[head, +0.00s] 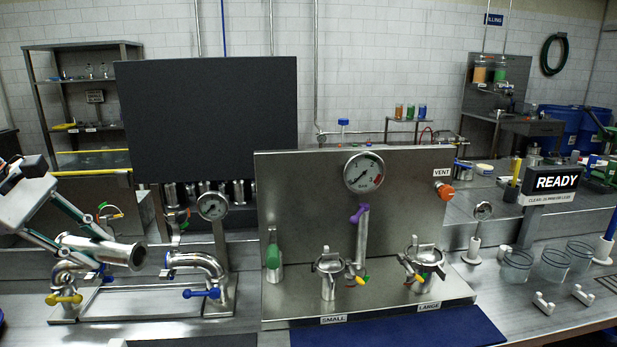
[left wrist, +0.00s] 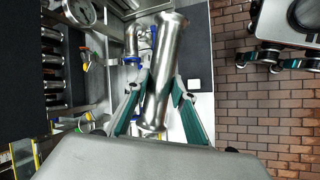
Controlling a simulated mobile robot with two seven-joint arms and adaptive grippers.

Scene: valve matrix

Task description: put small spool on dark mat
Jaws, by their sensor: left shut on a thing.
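The small spool (head: 100,249) is a shiny metal tube with a flange at its end. My left gripper (head: 107,243) is shut on it, with green-sided fingers on either side of the tube. In the left wrist view the spool (left wrist: 158,75) lies lengthwise between the fingers (left wrist: 161,88).
The left pipe elbow (head: 75,270) has a yellow handle, the right elbow (head: 200,263) a blue one. A steel gauge panel (head: 300,180) stands in the middle, with a blue mat (head: 400,331) in front. Clear cups (head: 553,264) stand at right.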

